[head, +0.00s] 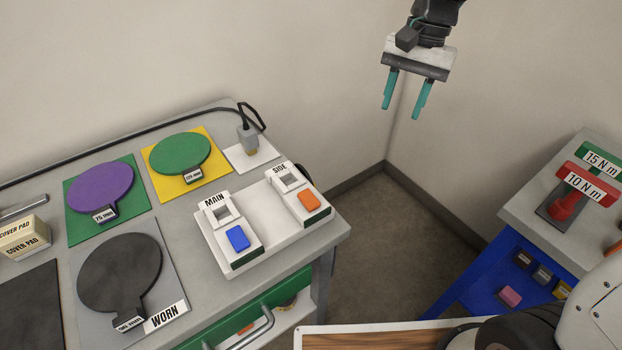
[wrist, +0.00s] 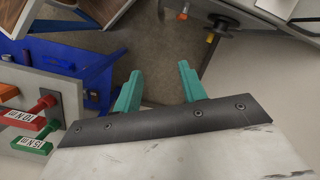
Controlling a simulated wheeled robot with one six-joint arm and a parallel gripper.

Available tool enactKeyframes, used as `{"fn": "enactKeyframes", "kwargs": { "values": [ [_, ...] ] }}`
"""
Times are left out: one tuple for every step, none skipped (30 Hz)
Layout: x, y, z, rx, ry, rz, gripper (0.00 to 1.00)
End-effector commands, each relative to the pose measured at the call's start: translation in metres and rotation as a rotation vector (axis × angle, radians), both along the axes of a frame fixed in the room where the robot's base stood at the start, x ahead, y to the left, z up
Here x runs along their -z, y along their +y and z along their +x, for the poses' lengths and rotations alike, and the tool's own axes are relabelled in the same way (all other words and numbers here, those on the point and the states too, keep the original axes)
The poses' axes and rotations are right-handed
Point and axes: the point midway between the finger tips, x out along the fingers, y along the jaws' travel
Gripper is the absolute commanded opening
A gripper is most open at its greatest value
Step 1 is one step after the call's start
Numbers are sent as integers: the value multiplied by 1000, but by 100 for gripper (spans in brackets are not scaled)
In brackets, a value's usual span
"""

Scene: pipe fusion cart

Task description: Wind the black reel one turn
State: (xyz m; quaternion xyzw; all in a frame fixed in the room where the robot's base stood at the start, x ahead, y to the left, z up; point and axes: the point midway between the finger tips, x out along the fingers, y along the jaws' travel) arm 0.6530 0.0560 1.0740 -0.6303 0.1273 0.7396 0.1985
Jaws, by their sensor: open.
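My gripper (head: 403,112) is open and empty, high in the air to the right of the grey cart in the head view. Its two teal fingers point down and stand apart, and they also show in the wrist view (wrist: 160,72). A dark round part that looks like the black reel (wrist: 224,26) shows at the top of the wrist view, beside a pale cart side. The gripper is well apart from the reel.
The grey cart top (head: 215,290) holds purple, green and black discs on mats, and a white switch base (head: 265,225). A blue-fronted bench (head: 490,275) with red and green torque handles stands at right. Floor (head: 385,225) between them is clear.

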Motion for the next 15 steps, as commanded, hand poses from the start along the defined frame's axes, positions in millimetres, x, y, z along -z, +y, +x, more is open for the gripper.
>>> {"fn": "enactKeyframes", "kwargs": {
  "values": [
    [18, 13, 21, 34, 37, 3, 41],
    [27, 20, 32, 58, 53, 3, 41],
    [40, 29, 46, 91, 76, 2, 41],
    [50, 36, 57, 115, 92, 3, 41],
    [61, 44, 67, 139, 109, 2, 41],
    [77, 53, 79, 172, 132, -1, 41],
    [89, 61, 88, 196, 149, -3, 41],
    [102, 69, 97, 222, 168, -5, 41],
    [120, 78, 107, 254, 191, -10, 41],
    [134, 85, 115, 278, 208, -15, 41],
    [148, 93, 121, 303, 225, -19, 41],
    [167, 102, 128, 332, 247, -26, 41],
    [180, 108, 133, 356, 262, -32, 41],
    [193, 114, 138, 377, 275, -36, 41],
    [209, 122, 142, 403, 292, -43, 41]
  ]
}}
